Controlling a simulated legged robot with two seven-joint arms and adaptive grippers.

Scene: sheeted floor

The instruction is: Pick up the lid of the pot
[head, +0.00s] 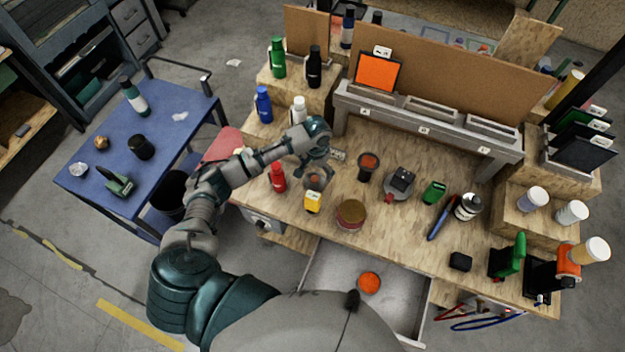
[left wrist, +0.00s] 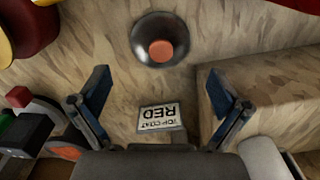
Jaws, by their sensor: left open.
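My left gripper (head: 316,155) is over the wooden bench, jaws apart and empty. In the left wrist view, its fingertips (left wrist: 158,82) stand either side of an empty gap. A round grey piece with an orange centre (left wrist: 160,45) lies just beyond the fingertips, apart from them. It shows in the head view (head: 314,180) just in front of the gripper; I cannot tell whether it is the pot or its lid. A dark cup with an orange top (head: 367,163) stands to the right. A round tin with a reddish top (head: 350,213) stands nearer me. My right gripper is not in view.
A red bottle (head: 278,177) and a yellow item (head: 313,201) stand close by. A "TOP COAT RED" label (left wrist: 160,117) lies near the gripper. A wooden step (left wrist: 260,100) borders it. The open drawer (head: 330,272) holds an orange round thing (head: 369,283).

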